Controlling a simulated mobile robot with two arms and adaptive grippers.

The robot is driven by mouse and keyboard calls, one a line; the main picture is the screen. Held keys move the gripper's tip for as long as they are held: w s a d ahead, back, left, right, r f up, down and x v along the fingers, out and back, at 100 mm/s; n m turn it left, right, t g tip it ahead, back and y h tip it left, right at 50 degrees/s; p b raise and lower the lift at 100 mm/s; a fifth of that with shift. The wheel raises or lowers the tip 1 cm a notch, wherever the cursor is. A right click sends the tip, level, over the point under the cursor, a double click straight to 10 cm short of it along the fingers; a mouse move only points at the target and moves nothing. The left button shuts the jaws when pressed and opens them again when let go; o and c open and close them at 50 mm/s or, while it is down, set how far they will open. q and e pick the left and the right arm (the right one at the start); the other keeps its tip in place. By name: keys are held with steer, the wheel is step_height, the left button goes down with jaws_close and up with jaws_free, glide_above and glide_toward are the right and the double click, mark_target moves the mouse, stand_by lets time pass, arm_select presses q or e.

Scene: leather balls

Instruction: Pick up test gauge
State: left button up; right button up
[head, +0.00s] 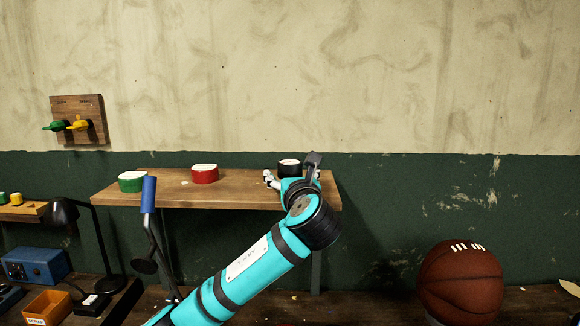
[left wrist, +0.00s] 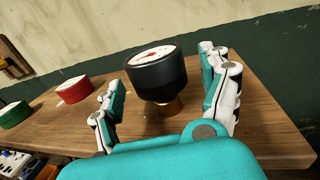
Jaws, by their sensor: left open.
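A black round gauge (head: 289,166) with a white face stands near the right end of the wooden shelf (head: 230,199). In the left wrist view the black gauge (left wrist: 157,78) shows a red mark on its face and a brass stem below. My left gripper (head: 291,177) is open, with one finger on each side of the black gauge. In the left wrist view the left gripper (left wrist: 163,85) shows gaps between its fingers and the gauge. A red gauge (head: 205,175) and a green gauge (head: 131,182) stand further left. My right gripper is out of view.
A blue-handled tool (head: 148,196) rises before the shelf's left end. A dark lamp (head: 65,213), a blue box (head: 36,264) and an orange bin (head: 48,308) are lower left. A wooden wall board (head: 80,119) holds green and yellow items.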

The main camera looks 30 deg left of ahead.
arm_select(q)
steer(key=shift+w+a, duration=0.35)
steer(key=shift+w, duration=0.05)
steer(key=c, duration=1.1)
steer(key=shift+c, duration=0.4)
steer(key=shift+r, duration=0.1)
